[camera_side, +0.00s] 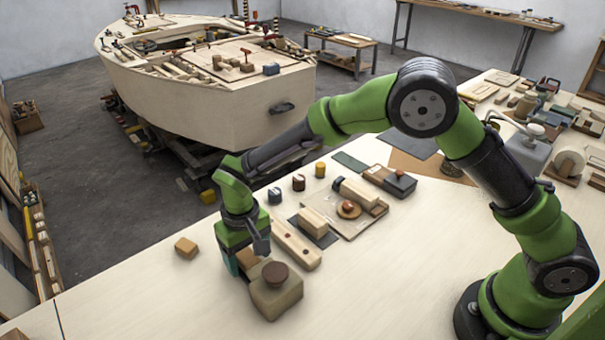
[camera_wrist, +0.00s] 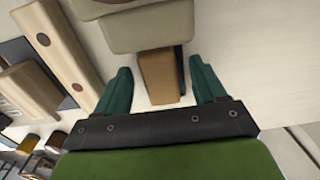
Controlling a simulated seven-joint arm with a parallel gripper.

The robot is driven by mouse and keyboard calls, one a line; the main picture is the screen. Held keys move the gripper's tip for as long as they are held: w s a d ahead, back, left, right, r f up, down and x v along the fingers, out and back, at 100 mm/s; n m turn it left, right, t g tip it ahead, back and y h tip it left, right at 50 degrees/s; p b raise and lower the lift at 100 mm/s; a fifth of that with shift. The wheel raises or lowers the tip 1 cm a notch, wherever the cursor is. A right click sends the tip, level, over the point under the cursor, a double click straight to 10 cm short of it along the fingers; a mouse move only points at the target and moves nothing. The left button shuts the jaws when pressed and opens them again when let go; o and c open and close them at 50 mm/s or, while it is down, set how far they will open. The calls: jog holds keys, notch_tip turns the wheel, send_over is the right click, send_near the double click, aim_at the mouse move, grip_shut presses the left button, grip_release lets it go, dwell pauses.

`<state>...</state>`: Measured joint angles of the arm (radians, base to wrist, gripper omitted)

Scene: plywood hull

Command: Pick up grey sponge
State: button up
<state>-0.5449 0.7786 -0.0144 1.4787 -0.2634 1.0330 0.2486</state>
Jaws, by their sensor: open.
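My gripper (camera_side: 247,257) points down low over the front left of the bench, its fingers apart. In the wrist view the two teal fingers of my gripper (camera_wrist: 163,92) stand on either side of a tan-brown block (camera_wrist: 158,75) with a dark grey layer along its right side. The block reaches between the fingers, with a gap visible on each side. It shows partly in the side view (camera_side: 248,261), mostly hidden by the gripper. I cannot tell whether this is the grey sponge; no plainly grey sponge stands out.
A grey-beige block with a brown knob (camera_side: 276,292) stands close beside the gripper. A long wooden bar with dark spots (camera_side: 296,246) lies just behind. A small tan block (camera_side: 186,247) lies apart at left. The bench front (camera_side: 390,290) is clear.

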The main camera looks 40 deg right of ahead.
aim_at(248, 258)
jog(key=c, duration=1.1)
notch_tip(248, 258, up, 10)
jog(key=shift+r, duration=0.1)
jog(key=shift+c, duration=0.2)
